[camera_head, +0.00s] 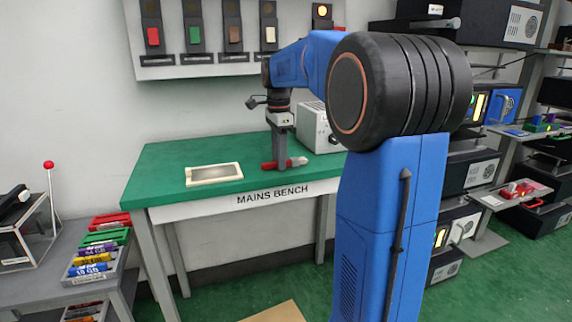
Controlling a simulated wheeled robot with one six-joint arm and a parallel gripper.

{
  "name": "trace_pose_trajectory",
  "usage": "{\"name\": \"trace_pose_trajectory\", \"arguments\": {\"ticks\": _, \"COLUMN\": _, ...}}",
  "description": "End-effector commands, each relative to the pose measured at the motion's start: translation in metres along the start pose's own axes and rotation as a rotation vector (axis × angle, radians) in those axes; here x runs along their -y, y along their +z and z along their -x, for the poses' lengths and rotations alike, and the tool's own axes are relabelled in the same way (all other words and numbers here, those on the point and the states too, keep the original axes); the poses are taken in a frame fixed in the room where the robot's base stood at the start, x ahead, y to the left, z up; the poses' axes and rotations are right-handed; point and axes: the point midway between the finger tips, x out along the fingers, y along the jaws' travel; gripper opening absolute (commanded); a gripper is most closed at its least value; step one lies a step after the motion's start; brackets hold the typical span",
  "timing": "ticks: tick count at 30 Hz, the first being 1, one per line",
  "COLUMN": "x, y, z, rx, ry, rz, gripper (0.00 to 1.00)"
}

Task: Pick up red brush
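The red brush (291,162), a short red body with a pale grey end to the right, lies on or just above the green top of the mains bench (240,155), near its front edge. My gripper (280,165) points straight down at the brush. A grey finger crosses in front of the brush's middle and hides part of it. The other finger is hidden, so I cannot tell whether the fingers touch the brush or how wide they are apart.
A cream tray (213,174) lies left of the brush on the bench. A white box (316,128) stands behind it to the right, partly hidden by my arm. Lever fixtures (195,30) hang on the wall above. A grey side table (60,275) stands at left.

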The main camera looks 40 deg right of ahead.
Motion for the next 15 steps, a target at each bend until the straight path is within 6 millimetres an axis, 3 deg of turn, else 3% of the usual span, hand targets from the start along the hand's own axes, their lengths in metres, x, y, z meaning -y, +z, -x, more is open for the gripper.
{"name": "trace_pose_trajectory", "arguments": {"ticks": 5, "x": 0.0001, "y": 0.0, "z": 0.0, "rx": 0.0, "ry": 0.0, "rz": 0.0, "gripper": 0.38}}
{"name": "trace_pose_trajectory", "arguments": {"ticks": 10, "x": 0.0002, "y": 0.0, "z": 0.0001, "rx": 0.0, "ry": 0.0, "rz": 0.0, "gripper": 0.0}}
{"name": "trace_pose_trajectory", "arguments": {"ticks": 15, "x": 0.0002, "y": 0.0, "z": 0.0002, "rx": 0.0, "ry": 0.0, "rz": 0.0, "gripper": 0.0}}
